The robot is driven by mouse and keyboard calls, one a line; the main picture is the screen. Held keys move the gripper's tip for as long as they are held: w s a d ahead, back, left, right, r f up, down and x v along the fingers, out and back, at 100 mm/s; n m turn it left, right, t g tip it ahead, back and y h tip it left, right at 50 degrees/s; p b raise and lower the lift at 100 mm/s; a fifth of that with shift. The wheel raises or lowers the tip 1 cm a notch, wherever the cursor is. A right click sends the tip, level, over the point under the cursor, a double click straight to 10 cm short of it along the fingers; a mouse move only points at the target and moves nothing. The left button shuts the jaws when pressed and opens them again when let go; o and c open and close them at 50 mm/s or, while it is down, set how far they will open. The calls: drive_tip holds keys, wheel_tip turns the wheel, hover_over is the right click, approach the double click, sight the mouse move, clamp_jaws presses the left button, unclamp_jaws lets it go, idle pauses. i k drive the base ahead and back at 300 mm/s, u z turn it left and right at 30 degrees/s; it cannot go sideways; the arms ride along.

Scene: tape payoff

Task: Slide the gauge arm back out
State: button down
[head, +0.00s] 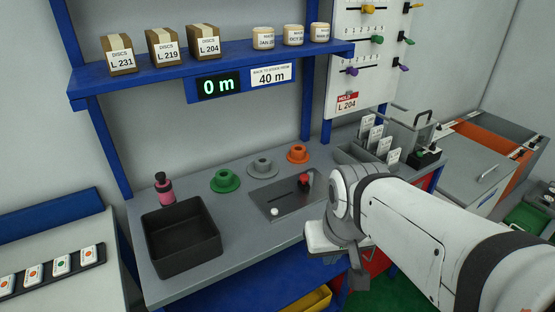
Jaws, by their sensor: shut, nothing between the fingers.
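A dark grey plate (288,203) with a narrow slot lies on the grey bench. A red knob on a dark block (304,182) stands at the slot's far right end, and a small white knob (275,211) is at its near left end. I cannot tell for sure which part is the gauge arm. My gripper (358,280) hangs in front of the bench's front edge, pointing down, right of and nearer than the plate. It is shut and empty, apart from both knobs. Its fingertips show only partly.
Green (225,181), grey (262,167) and orange (297,153) flanged hubs stand behind the plate. A black bin (182,240) and pink bottle (164,190) are left. A display (216,86) reads 0 m under the blue shelf (230,60). Upright cards (376,137) stand right.

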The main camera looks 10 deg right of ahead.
sight(302, 183)
drive_tip(key=k, duration=0.95)
drive_tip(key=z, duration=0.4)
drive_tip(key=i, duration=1.55)
drive_tip(key=u, duration=0.6)
